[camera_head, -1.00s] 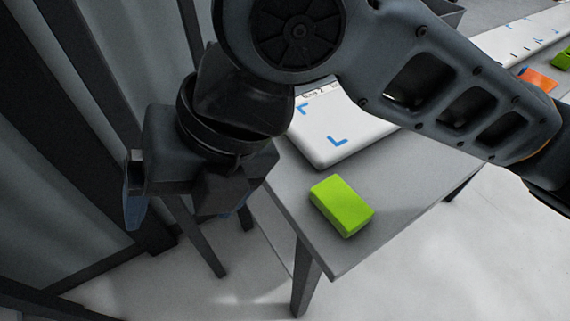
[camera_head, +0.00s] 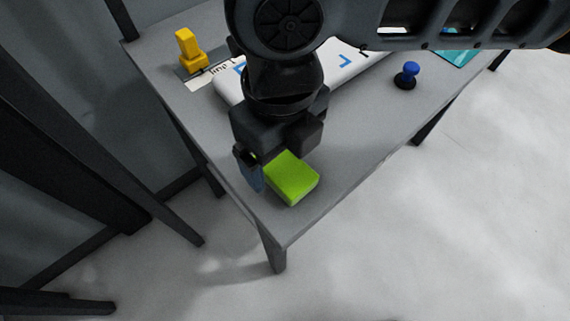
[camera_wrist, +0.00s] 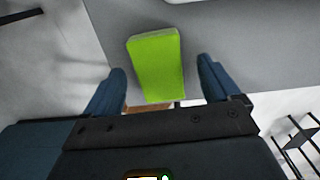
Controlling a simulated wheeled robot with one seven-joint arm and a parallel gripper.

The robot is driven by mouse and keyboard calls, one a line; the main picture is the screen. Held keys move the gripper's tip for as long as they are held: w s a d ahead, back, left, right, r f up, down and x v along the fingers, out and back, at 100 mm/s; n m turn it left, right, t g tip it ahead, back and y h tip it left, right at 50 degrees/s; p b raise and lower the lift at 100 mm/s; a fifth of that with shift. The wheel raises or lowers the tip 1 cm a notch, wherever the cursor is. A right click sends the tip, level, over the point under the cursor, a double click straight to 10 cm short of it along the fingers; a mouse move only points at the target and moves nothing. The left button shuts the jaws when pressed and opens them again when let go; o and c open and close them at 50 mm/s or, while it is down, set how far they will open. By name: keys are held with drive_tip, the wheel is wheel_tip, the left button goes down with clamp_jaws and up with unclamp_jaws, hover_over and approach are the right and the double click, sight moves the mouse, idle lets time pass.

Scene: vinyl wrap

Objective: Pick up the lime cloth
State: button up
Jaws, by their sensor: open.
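The lime cloth (camera_head: 293,178) is a bright green, block-shaped piece lying on the grey table near its front corner. In the wrist view the lime cloth (camera_wrist: 155,64) lies ahead of my gripper, roughly between the lines of its two fingers, with a gap on each side. My gripper (camera_wrist: 163,88) is open and empty, with blue fingers. In the head view my gripper (camera_head: 268,172) is right at the cloth, with one blue finger beside its left side; the other finger is hidden. I cannot tell whether anything touches.
The grey table (camera_head: 345,185) has its front corner close to the cloth. A white board (camera_head: 345,68) with blue marks lies behind my gripper. A yellow tool (camera_head: 190,50) stands at the back left, and a blue knobbed piece (camera_head: 407,75) stands to the right.

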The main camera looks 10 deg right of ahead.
drive_tip(key=shift+f, duration=0.85)
drive_tip(key=shift+a, duration=0.1)
drive_tip(key=c, duration=1.1)
drive_tip(key=shift+r, duration=0.15)
wheel_tip(320, 180, up, 4)
drive_tip(key=shift+r, duration=0.1)
drive_tip(key=s+d+r, duration=0.2)
drive_tip(key=d, duration=0.1)
drive_tip(key=s+d+r, duration=0.2)
drive_tip(key=d, duration=0.1)
drive_tip(key=s+d+r, duration=0.2)
drive_tip(key=d, duration=0.1)
drive_tip(key=shift+s+d+r, duration=0.2)
drive_tip(key=shift+d+r, duration=0.1)
drive_tip(key=shift+d, duration=0.1)
